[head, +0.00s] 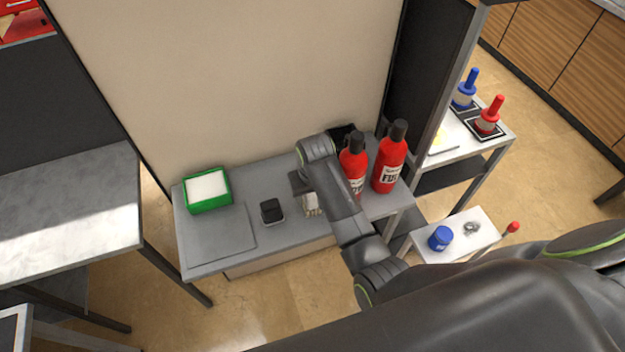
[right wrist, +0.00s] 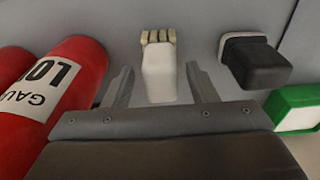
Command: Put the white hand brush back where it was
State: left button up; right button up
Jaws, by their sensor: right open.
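The white hand brush (right wrist: 160,75) shows in the right wrist view with its cream bristles away from my gripper and its white body towards it. In the head view the brush (head: 311,204) is on the grey table, partly hidden by my right arm. My right gripper (right wrist: 159,68) is open, its two fingers on either side of the brush body with a gap on each side. In the head view my right gripper (head: 300,183) is over the table, mostly covered by its own wrist. My left gripper is out of view.
Red bottles (head: 389,160) stand on the table (head: 222,240) close right of my right arm. A black-topped block (head: 271,210) and a green box (head: 207,191) with white contents are to the left. A small white stand (head: 455,240) holds a blue jar (head: 440,238).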

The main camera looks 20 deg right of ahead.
jog(key=r, duration=0.2)
jog(key=r+b, duration=0.1)
jog(key=r, duration=0.2)
jog(key=s+r+b, duration=0.1)
jog(key=r, duration=0.2)
jog(key=shift+r+p, duration=0.75)
jog(key=shift+p, duration=0.1)
jog(key=shift+s+r+p, duration=0.2)
jog(key=shift+r+p, duration=0.25)
jog(key=shift+p, duration=0.05)
jog(key=shift+w, duration=0.1)
